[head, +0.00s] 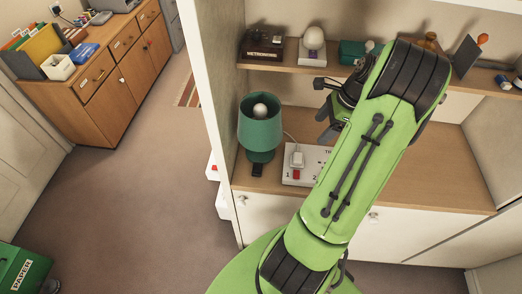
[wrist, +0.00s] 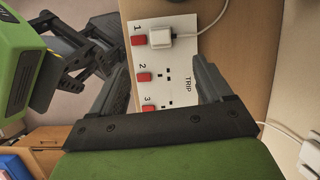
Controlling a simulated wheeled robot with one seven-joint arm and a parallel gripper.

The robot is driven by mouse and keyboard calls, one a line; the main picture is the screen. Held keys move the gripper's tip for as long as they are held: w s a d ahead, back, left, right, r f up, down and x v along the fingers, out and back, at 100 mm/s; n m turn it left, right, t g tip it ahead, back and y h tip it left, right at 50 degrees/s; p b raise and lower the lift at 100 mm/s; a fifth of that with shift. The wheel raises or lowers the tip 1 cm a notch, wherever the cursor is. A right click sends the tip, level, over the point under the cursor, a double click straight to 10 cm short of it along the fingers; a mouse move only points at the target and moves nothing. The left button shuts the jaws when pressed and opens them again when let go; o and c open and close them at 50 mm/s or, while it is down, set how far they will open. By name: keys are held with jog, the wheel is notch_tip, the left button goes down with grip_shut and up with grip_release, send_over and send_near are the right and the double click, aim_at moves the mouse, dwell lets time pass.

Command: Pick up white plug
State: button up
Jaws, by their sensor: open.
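The white plug (head: 297,158) sits on the white power strip (head: 290,179), just behind its red switch, with a pale cord running up from it. In the wrist view the white plug (wrist: 160,38) is at socket 1 of the strip (wrist: 178,98), and its cord leads off to the upper right. My gripper (head: 326,118) hangs above and to the right of the plug in the head view. In the wrist view my gripper (wrist: 160,82) has its dark fingers apart, with the strip visible between them and nothing held. The strip's right part is hidden behind my arm in the head view.
A green lamp (head: 259,122) stands left of the strip on the wooden counter (head: 430,165). A shelf (head: 285,64) above holds a metronome box (head: 263,47) and other items. Another white object with a cord (wrist: 311,152) shows at the wrist view's right edge.

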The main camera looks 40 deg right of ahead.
aim_at(299, 157)
jog(key=shift+m, duration=0.4)
jog(key=x, duration=1.6)
jog(key=shift+s+d+f, duration=0.25)
jog(key=shift+s+f, duration=0.05)
jog(key=shift+s, duration=0.1)
jog(key=shift+s+b, duration=0.1)
jog(key=shift+b, duration=0.2)
jog(key=c, duration=1.2)
jog(key=shift+o, duration=0.2)
notch_tip(299, 157, up, 12)
jog(key=p, duration=0.1)
jog(key=shift+f+p, duration=0.25)
jog(key=shift+p, duration=0.1)
